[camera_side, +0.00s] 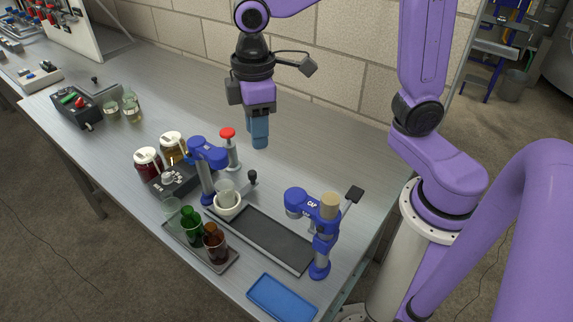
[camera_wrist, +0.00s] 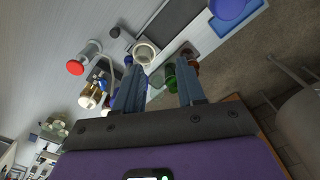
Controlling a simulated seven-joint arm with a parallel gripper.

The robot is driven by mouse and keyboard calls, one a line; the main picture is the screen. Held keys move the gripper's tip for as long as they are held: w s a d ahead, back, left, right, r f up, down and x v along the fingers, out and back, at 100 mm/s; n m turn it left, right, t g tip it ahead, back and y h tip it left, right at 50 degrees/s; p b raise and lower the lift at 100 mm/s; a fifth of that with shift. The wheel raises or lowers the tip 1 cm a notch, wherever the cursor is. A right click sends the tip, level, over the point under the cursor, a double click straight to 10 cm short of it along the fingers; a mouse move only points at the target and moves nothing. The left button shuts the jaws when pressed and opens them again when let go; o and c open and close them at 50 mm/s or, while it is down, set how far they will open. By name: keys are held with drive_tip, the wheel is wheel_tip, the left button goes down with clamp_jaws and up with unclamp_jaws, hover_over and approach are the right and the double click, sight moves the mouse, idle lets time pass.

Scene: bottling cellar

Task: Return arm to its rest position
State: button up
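My gripper (camera_side: 260,143) hangs in the air above the metal bench (camera_side: 310,137), clear of everything on it. Its two blue fingers point down. In the wrist view the fingers of my gripper (camera_wrist: 164,72) stand apart with a gap between them, and nothing is held. Below and beyond it are the blue filling stand (camera_side: 207,155), the white bowl (camera_side: 227,207) with a cup in it, and the blue capping stand (camera_side: 297,202) marked CAP. The bowl also shows in the wrist view (camera_wrist: 154,47), near the left fingertip.
A dark tray (camera_side: 225,262) holds a green bottle (camera_side: 192,228), a brown bottle (camera_side: 214,243) and a clear glass. A blue tray (camera_side: 282,299) lies at the front edge. A red-topped plunger (camera_side: 228,134) and jars (camera_side: 147,164) stand at left. The back of the bench is clear.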

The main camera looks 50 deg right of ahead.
drive_tip(key=s+d+f+n, duration=0.1)
drive_tip(key=s+d, duration=0.3)
drive_tip(key=s, duration=0.4)
drive_tip(key=s+d+f, duration=0.2)
drive_tip(key=s+d, duration=0.3)
drive_tip(key=s, duration=0.4)
drive_tip(key=shift+s+d+f+n, duration=0.15)
drive_tip(key=shift+d+f+n, duration=0.15)
drive_tip(key=shift+f+n, duration=0.1)
